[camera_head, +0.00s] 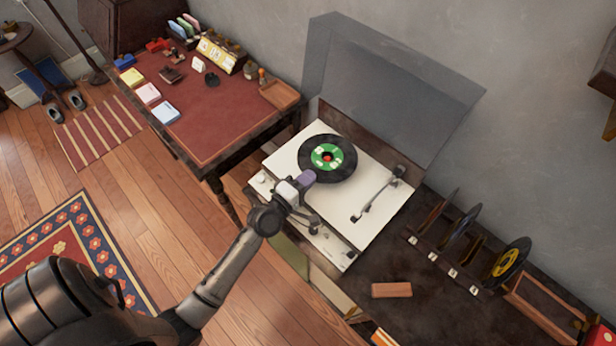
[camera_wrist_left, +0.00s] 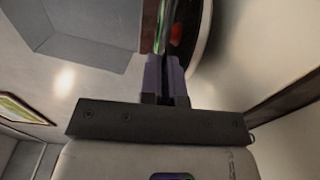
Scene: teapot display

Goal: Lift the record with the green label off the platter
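The black record with the green label (camera_head: 341,168) is over the platter of the white turntable (camera_head: 378,209), its label facing up around a red centre. My left gripper (camera_head: 306,178) reaches in at the record's near left edge. In the left wrist view its purple fingers (camera_wrist_left: 167,75) are close together with the thin record edge (camera_wrist_left: 163,22) between them, seen nearly edge-on. A dark round surface with a red spot lies to its right there. I cannot tell how large any gap under the record is. My right gripper is not in view.
The raised lid (camera_head: 395,95) stands behind the turntable. The tonearm (camera_head: 375,196) is to the record's right. A rack of records (camera_head: 458,233) and a small brown block (camera_head: 391,290) are farther right. A desk (camera_head: 215,110) with stationery stands at left.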

